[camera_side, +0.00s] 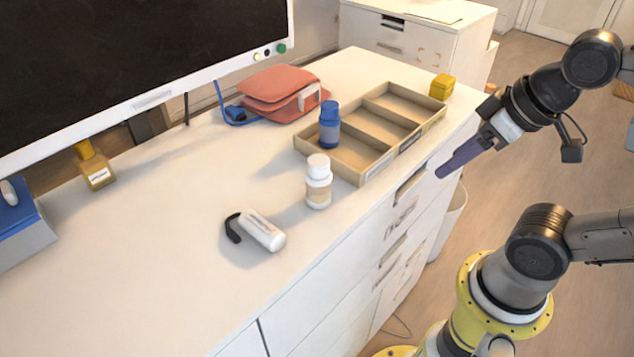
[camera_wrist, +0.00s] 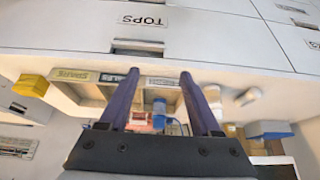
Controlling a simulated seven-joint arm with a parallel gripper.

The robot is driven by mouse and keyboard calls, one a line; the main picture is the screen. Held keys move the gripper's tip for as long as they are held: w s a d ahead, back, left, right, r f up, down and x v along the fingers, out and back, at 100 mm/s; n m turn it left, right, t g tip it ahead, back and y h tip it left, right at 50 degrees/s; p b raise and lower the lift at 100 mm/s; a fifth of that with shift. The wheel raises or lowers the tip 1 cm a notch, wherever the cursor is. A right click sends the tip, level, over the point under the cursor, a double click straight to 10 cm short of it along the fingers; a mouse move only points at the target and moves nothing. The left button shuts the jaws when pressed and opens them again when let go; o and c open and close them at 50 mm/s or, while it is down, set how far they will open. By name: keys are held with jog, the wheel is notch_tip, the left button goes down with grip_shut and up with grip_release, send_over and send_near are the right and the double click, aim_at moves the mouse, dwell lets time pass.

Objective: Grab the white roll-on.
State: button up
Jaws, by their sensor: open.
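Two white items stand out on the white chest top in the side view. One is a white cylinder with a dark loop at one end (camera_side: 262,230), lying on its side. The other is an upright white bottle with a domed cap and tan label (camera_side: 318,188), just in front of the tray. I cannot tell for certain which is the roll-on. My gripper (camera_side: 456,164) is apart from both, to the right near the chest's front edge. In the wrist view my gripper (camera_wrist: 160,74) has its fingers spread, with nothing held.
A cardboard tray with compartments (camera_side: 352,175) holds a blue bottle (camera_side: 329,126). A yellow block (camera_side: 441,87) sits beyond it. The chest top's left front is clear.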

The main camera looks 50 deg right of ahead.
jog(key=o, duration=0.3)
jog(key=w+a+r+n+g, duration=0.2)
jog(key=w+r+n, duration=0.2)
jog(key=r+n, duration=0.4)
jog(key=n+g, duration=0.4)
jog(key=n, duration=0.3)
send_over(319, 164)
jog(key=shift+w+d+f, duration=0.1)
jog(key=shift+d+f, duration=0.1)
jog(key=shift+f, duration=0.25)
notch_tip(319, 164, down, 8)
jog(key=shift+a+f, duration=0.15)
jog(key=shift+w+d+f, duration=0.15)
jog(key=shift+d+f, duration=0.05)
jog(key=shift+f, duration=1.25)
jog(key=shift+w+d+f, duration=0.1)
jog(key=shift+d+f, duration=0.05)
jog(key=shift+f, duration=1.25)
